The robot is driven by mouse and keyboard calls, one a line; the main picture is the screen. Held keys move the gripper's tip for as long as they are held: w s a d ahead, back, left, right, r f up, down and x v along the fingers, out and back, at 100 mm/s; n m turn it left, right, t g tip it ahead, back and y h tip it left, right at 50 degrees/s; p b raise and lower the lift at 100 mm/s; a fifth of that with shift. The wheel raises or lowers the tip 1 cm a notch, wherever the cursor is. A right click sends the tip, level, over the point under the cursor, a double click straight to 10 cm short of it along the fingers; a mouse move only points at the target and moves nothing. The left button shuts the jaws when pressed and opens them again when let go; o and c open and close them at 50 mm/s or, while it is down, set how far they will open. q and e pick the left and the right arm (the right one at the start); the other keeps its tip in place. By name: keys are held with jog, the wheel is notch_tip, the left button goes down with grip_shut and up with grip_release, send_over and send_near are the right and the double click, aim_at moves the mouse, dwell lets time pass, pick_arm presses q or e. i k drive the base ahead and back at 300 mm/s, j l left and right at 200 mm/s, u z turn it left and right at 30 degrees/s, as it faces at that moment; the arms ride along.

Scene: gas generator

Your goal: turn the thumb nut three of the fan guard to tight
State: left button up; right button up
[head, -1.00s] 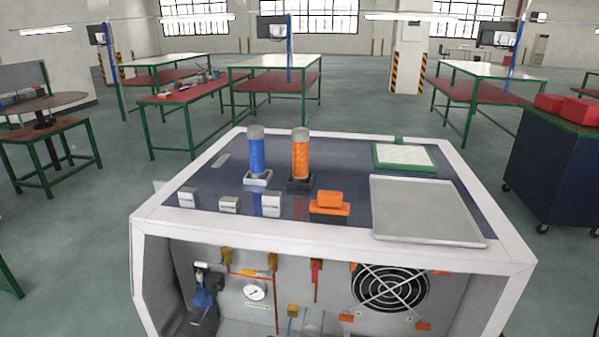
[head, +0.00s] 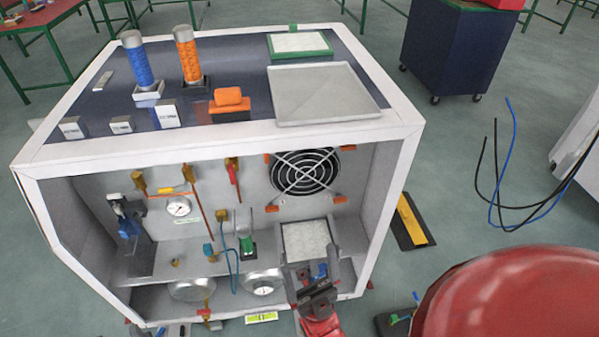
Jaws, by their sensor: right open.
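The fan guard (head: 305,172) is a round white wire grille over a dark fan, at the upper right of the back wall inside the open housing. Orange thumb nuts sit around it at the upper right (head: 347,148), lower right (head: 340,199) and lower left (head: 271,208), with another partly hidden at the upper left. I cannot tell which is number three. My right gripper (head: 318,270), dark on a red wrist, is open and empty. It appears below the guard, in front of the white filter panel, apart from the nuts. My left gripper does not show.
The housing's white frame (head: 215,140) surrounds the opening, and a grey tray (head: 325,95) lies on top. A gauge (head: 179,207), valves and pipes fill the left interior. A dark cabinet (head: 455,50) stands behind.

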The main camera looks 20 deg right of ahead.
aim_at(338, 200)
jog(key=z, duration=1.1)
jog(key=i, duration=0.45)
